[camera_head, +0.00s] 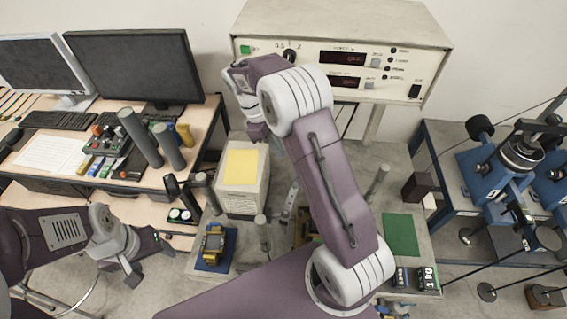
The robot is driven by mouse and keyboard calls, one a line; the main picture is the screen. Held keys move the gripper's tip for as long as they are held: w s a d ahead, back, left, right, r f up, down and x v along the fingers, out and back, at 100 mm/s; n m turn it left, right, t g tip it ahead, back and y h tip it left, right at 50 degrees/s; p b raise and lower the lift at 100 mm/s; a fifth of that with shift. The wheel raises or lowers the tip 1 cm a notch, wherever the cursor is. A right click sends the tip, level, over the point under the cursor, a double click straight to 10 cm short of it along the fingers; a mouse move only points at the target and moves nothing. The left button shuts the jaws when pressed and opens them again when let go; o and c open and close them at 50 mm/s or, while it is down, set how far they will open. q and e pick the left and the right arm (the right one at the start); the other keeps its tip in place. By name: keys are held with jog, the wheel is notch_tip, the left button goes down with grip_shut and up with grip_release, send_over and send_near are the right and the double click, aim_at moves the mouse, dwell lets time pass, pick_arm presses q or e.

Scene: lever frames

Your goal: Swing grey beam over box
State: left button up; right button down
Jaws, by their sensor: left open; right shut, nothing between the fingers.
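A pale box (240,202) with a yellow top patch (242,167) stands on the grey table, left of my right arm. I cannot pick out the grey beam for sure; a short grey bar (291,196) shows between the box and my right arm, and the arm hides much of the table behind it. My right gripper (259,133) points down just above the far edge of the box; it is shut and empty, and I cannot tell whether it touches anything. My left gripper (150,262) is open and empty, low at the left, apart from the box.
Several grey posts, such as one at the right (377,181), stand on the table. A green mat (400,234) and dark weights (414,278) lie right of my arm. A control unit (340,40) stands behind. A desk with monitors (135,62) is at the left.

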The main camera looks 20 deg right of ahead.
aim_at(295, 189)
pick_arm(q)
jog(key=shift+w+a+r+p, duration=0.15)
jog(key=shift+w+r+p, duration=0.1)
jog(key=shift+r+p, duration=0.3)
jog(key=shift+w+a+r+p, duration=0.1)
jog(key=shift+w+r+p, duration=0.1)
jog(key=shift+r+p, duration=0.3)
pick_arm(e)
jog(key=x, duration=1)
jog(key=shift+w, duration=0.35)
pick_arm(q)
jog(key=shift+d, duration=0.1)
pick_arm(e)
jog(key=shift+a, duration=0.1)
